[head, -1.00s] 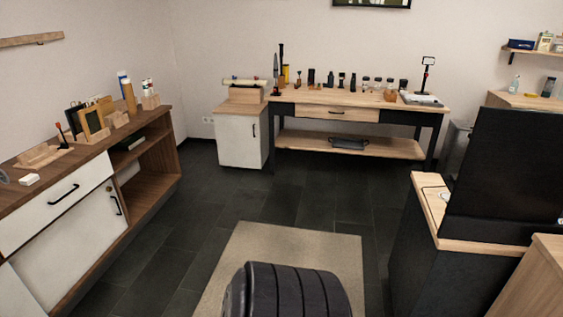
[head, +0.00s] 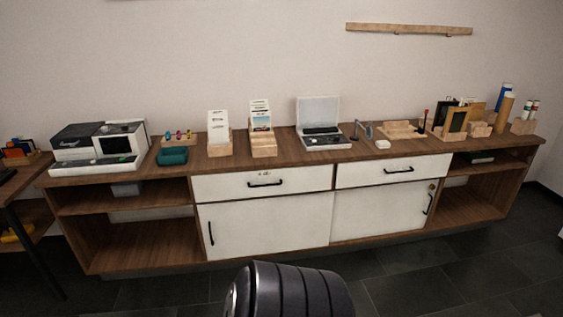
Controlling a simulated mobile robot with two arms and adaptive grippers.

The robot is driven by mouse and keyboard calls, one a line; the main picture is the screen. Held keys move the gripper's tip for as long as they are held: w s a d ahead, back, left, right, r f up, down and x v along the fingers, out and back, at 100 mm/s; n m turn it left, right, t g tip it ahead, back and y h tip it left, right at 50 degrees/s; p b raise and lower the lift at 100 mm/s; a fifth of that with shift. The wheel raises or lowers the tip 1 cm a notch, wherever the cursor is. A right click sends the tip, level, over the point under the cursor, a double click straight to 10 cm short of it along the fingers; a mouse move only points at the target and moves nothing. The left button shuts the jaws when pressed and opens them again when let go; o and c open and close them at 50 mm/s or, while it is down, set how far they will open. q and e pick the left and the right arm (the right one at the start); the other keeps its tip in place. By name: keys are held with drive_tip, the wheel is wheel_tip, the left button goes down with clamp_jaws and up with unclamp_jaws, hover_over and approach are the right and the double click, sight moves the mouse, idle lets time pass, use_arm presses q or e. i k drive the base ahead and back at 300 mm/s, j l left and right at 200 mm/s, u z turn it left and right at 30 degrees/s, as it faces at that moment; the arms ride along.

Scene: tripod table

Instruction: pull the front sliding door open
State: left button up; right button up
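A long wooden sideboard (head: 120,174) stands against the wall, with two white sliding doors low in its middle. The left door (head: 265,228) is wider in view and has an upright black handle (head: 211,233) near its left edge. The right door (head: 380,212) has an upright black handle (head: 429,204) near its right edge and a small round lock above it. The two doors meet near the middle and close off the compartment. The left door seems to lie in front at the join, but this is hard to tell. Neither of my grippers is in view.
Two white drawers (head: 300,180) with black bar handles sit above the doors. Open shelves flank them. The top carries boxes, card holders, a laptop-like device (head: 320,125) and wooden organisers. Dark floor (head: 420,285) before the sideboard looks clear.

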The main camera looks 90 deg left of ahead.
sight(237, 229)
drive_tip(key=u, duration=2.95)
